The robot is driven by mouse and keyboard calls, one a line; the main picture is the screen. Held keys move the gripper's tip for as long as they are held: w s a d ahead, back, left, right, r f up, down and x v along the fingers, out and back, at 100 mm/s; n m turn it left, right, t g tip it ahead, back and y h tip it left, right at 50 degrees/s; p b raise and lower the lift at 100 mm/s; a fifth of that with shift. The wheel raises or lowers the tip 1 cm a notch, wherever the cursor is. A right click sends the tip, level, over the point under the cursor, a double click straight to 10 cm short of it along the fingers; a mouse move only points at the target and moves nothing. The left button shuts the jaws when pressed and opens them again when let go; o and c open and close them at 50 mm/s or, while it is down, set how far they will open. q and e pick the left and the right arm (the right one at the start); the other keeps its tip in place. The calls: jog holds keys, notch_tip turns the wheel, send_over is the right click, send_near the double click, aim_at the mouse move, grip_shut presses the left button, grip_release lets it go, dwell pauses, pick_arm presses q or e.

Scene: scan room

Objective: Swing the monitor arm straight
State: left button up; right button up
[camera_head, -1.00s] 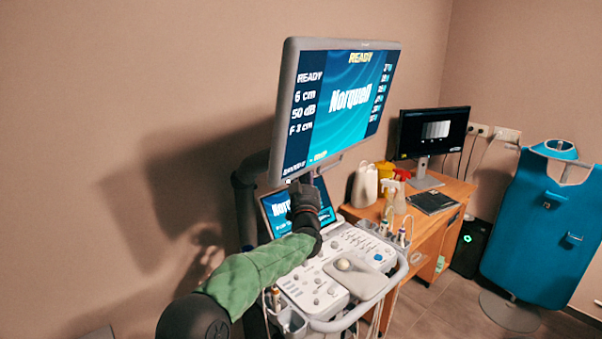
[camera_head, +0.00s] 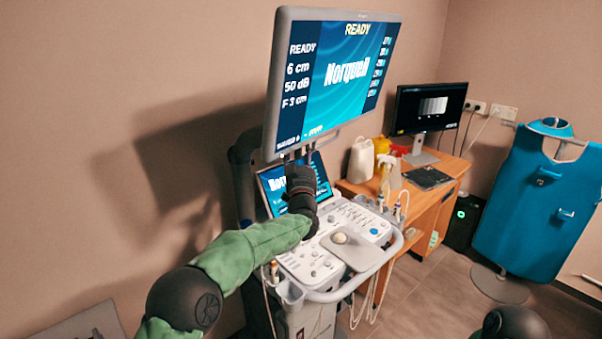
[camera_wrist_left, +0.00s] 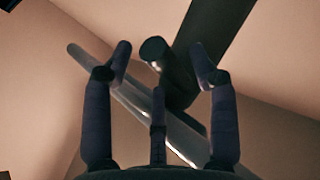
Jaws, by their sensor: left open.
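The large monitor (camera_head: 345,75) stands over an ultrasound cart, its screen lit and turned toward the right. A dark arm post (camera_head: 243,175) rises behind its left side. My left gripper (camera_head: 299,172) is just under the monitor's lower edge, in front of the small cart screen; its fingers are hard to make out there. In the left wrist view my gripper (camera_wrist_left: 160,50) is open. A pale grey bar (camera_wrist_left: 135,97) crosses between and behind its fingers, with a dark arm piece (camera_wrist_left: 205,50) beyond. I cannot tell whether the fingers touch the bar. My right gripper is not in view.
The control panel (camera_head: 325,262) lies below my left forearm. A wooden desk (camera_head: 430,205) at right holds a second monitor (camera_head: 428,108), bottles and a keyboard. A blue apron (camera_head: 535,205) hangs on a stand at far right. The wall (camera_head: 120,90) is close at left.

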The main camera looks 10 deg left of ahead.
pick_arm(q)
jog(key=v, duration=1)
jog(key=shift+r, duration=0.1)
